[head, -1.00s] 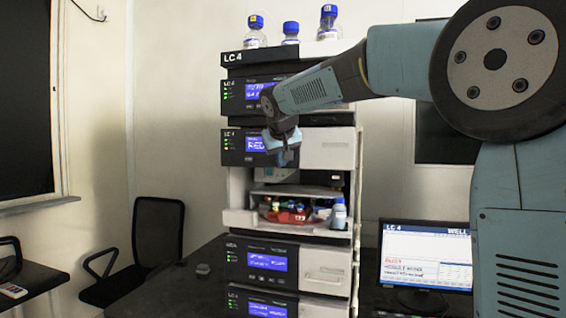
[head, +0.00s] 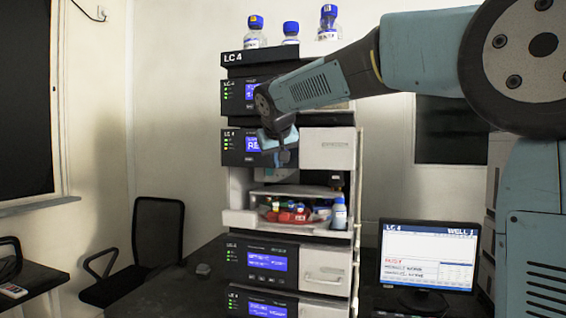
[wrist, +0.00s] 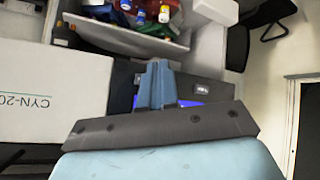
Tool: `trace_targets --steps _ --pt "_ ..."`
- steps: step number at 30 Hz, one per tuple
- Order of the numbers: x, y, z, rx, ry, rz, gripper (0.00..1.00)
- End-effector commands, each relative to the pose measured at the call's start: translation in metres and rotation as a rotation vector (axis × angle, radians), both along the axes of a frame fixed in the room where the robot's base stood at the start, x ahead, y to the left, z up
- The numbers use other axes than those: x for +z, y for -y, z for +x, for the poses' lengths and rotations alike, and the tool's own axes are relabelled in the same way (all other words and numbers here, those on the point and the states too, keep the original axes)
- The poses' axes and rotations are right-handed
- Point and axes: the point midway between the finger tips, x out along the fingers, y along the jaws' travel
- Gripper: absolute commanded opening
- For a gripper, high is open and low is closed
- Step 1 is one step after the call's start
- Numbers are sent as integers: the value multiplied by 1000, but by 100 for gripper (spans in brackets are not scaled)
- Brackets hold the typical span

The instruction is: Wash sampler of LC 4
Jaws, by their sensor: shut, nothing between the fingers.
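The LC 4 stack (head: 247,58) stands in the middle of the head view, its modules carrying blue displays. Its open sampler bay (head: 236,217) holds a red rack (head: 293,216) with several small vials and a blue-capped bottle (head: 340,214) at the right. My gripper (head: 280,157) is in front of the module with the lit display (head: 253,145), above the sampler bay. It is shut and empty. In the wrist view the shut fingers (wrist: 158,72) point toward the module front, partly covering its blue display. Whether they touch it I cannot tell.
Blue-capped bottles (head: 328,24) stand on top of the stack. A monitor (head: 429,257) labelled LC 4 stands at the right. A black chair (head: 157,232) and a dark table with a remote (head: 12,290) are at the left. My arm spans the upper right.

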Motion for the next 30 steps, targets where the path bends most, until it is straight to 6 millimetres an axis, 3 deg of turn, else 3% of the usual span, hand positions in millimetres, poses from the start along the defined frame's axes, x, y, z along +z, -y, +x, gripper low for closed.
trace_targets --steps 11,30 --pt "-1 -9 -27 0 -1 0 0" --pt "-1 -8 -28 -3 -2 0 0"
